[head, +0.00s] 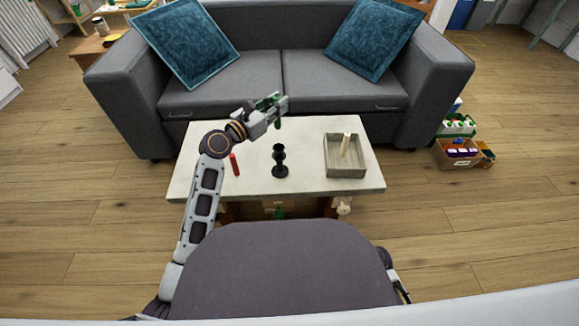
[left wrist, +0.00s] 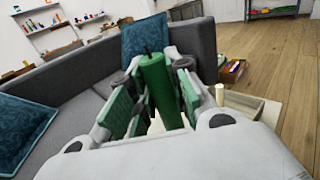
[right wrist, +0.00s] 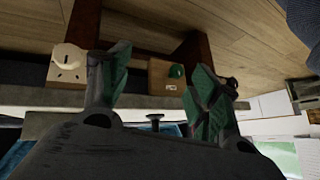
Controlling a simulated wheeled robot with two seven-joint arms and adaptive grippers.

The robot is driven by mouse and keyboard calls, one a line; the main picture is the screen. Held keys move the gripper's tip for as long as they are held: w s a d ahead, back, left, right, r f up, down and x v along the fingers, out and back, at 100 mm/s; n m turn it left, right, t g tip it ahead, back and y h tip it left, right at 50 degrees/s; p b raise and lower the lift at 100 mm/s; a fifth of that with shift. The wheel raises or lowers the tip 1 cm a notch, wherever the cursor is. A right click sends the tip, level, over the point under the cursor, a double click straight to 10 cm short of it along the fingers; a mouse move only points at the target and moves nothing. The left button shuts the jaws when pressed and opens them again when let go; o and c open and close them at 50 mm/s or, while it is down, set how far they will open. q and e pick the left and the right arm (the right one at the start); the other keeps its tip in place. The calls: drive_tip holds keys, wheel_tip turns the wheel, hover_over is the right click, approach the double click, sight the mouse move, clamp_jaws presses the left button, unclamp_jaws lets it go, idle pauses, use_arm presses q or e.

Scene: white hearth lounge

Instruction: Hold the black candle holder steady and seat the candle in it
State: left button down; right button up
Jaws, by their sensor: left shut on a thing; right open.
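The black candle holder (head: 280,162) stands upright near the middle of the low pale table (head: 310,190). My left gripper (head: 272,106) is above the table's far side, beyond the holder. It is shut on a green candle (left wrist: 158,92), which stands between its fingers in the left wrist view with its dark wick up. The candle and the holder are apart. My right gripper (right wrist: 158,92) is open and empty in the right wrist view, low at the table's edge. A small black part shows beyond its fingers; I cannot tell if it is the holder.
A square tray (head: 345,170) with a cream candle (head: 346,144) is at the table's right. A grey sofa (head: 265,75) is behind. Below the table are a wooden block (right wrist: 162,80) and a cream object (right wrist: 68,62).

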drive_tip(key=w+a+r+n+t, duration=0.1)
drive_tip(key=w+r+n+t, duration=0.1)
drive_tip(key=w, duration=0.4)
drive_tip(key=w+a+r+n+t+h, duration=0.1)
drive_tip(key=w+r+n+t, duration=0.1)
drive_tip(key=w, duration=0.5)
drive_tip(key=w+a+r+n+t+h, duration=0.1)
drive_tip(key=w+a+r+n+t, duration=0.1)
drive_tip(key=w+r, duration=0.3)
drive_tip(key=shift+w+a+r+n, duration=0.1)
drive_tip(key=shift+w+r+n, duration=0.2)
drive_tip(key=shift+w+n, duration=0.5)
drive_tip(key=shift+t, duration=0.4)
drive_tip(key=shift+s+a+r+m+t+y, duration=0.3)
drive_tip(key=shift+a+m+t+y, duration=0.35)
drive_tip(key=shift+a+m, duration=0.25)
drive_tip(key=shift+s+a+r+m+t+y, duration=0.25)
drive_tip(key=shift+a+m+t+y, duration=0.35)
drive_tip(key=shift+a+m, duration=0.35)
drive_tip(key=shift+s+a+r+m+t+y, duration=0.2)
drive_tip(key=shift+a+r+m+t+y, duration=0.15)
drive_tip(key=shift+a+m+t+y, duration=0.5)
